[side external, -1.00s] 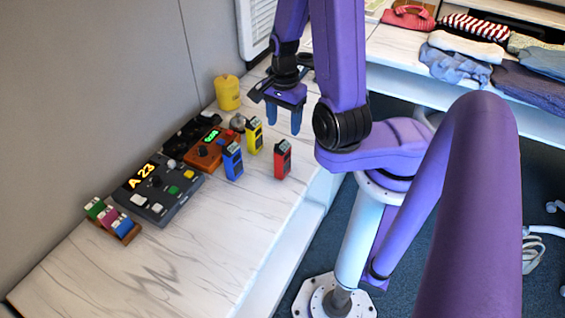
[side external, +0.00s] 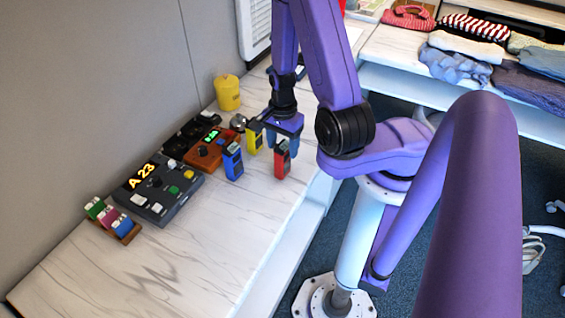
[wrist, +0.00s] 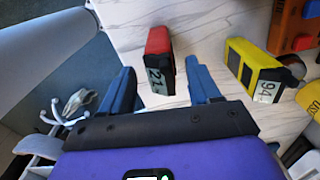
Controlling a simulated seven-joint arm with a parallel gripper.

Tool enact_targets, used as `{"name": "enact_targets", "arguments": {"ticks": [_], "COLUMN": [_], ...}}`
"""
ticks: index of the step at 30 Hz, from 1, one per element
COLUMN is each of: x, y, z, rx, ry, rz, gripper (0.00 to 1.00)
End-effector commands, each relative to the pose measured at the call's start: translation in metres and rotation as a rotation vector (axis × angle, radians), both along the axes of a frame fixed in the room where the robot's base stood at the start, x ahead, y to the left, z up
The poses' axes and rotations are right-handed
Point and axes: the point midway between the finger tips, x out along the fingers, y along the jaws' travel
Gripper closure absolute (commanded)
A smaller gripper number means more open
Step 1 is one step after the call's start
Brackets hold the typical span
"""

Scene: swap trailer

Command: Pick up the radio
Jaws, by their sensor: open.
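Three small radio-like handsets stand on the marble counter: a red one (side external: 282,164), a yellow one (side external: 253,141) and a blue one (side external: 233,166). In the wrist view the red radio (wrist: 158,57) shows a display reading 21, and the yellow radio (wrist: 250,66) shows 94. My gripper (side external: 284,147) is open, above and close behind the red radio. I cannot tell the exact height gap.
A dark control box (side external: 158,190) with an "A 23" display, an orange device (side external: 204,153) and a rack of small coloured items (side external: 112,220) stand along the wall. A yellow canister (side external: 227,92) is behind. The front of the counter (side external: 190,255) is clear.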

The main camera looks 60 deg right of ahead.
Motion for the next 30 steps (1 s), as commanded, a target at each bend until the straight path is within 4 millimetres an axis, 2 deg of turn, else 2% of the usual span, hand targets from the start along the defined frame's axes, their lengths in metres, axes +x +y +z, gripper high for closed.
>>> {"name": "enact_targets", "arguments": {"ticks": [7, 18, 20, 24, 30], "x": [0.001, 0.001, 0.001, 0.001, 0.001], "y": [0.0, -0.001, -0.001, -0.001, -0.001], "z": [-0.024, -0.029, -0.029, -0.029, -0.029], "rx": [0.001, 0.0, 0.0, 0.0, 0.0], "ry": [0.002, -0.001, 0.0, 0.0, 0.0], "rz": [-0.001, -0.001, -0.001, -0.001, 0.0], "gripper": [0.38, 0.38, 0.55, 1.0, 1.0]}}
